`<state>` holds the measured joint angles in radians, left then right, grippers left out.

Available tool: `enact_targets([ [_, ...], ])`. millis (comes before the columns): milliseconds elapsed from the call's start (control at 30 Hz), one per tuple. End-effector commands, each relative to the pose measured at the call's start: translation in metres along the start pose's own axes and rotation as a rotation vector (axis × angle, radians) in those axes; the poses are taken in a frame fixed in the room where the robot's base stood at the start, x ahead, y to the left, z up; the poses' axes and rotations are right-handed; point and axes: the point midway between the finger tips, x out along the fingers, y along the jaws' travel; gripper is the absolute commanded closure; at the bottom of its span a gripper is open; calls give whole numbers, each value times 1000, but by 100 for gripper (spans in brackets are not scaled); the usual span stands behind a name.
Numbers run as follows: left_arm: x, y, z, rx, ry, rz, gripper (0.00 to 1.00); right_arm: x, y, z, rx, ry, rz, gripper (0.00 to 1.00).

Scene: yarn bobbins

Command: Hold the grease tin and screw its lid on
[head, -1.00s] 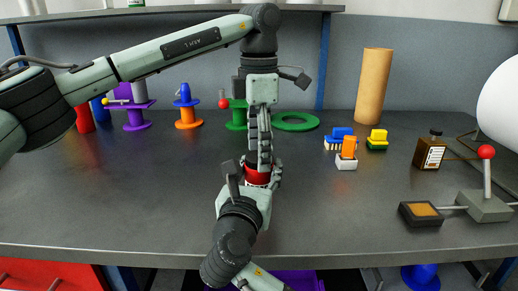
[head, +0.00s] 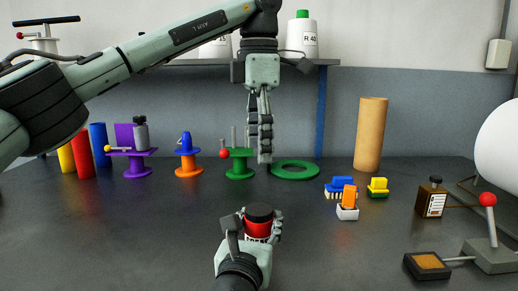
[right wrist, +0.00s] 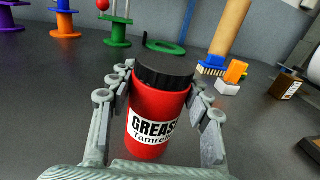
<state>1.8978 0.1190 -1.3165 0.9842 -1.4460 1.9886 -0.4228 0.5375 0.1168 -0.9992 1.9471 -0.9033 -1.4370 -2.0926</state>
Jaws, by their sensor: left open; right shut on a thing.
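The red grease tin (head: 257,230) stands upright near the front middle of the table. It also shows in the right wrist view (right wrist: 150,145), with its printed label facing my right wrist. The black lid (head: 259,212) sits on top of the tin and looks level; how tightly it is seated cannot be told. My right gripper (head: 250,228) is shut around the tin, with fingers on both its sides in the right wrist view (right wrist: 160,95). My left gripper (head: 261,155) is open and empty, pointing down above and behind the tin, clear of the lid.
Colored bobbins on stands (head: 188,162) and a green ring (head: 295,170) line the back. The table left of the tin is clear.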

Motion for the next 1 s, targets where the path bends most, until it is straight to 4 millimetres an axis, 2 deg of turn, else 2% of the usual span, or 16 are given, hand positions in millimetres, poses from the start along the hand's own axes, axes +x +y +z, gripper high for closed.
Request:
enact_targets([
  [67,0,0,0,0,0,0,30,0,0,0,0,0,0,100],
  [100,0,0,0,0,0,0,30,0,0,0,0,0,0,46],
  [267,0,0,0,0,0,0,30,0,0,0,0,0,0,27],
  [533,0,0,0,0,0,0,30,0,0,0,0,0,0,27],
  [667,1,0,0,0,0,0,30,-7,0,0,1,1,1,27],
  [767,1,0,0,0,0,0,30,-22,1,-1,2,2,3,27],
  [1000,0,0,0,0,0,0,30,-73,1,-1,2,3,3,27],
])
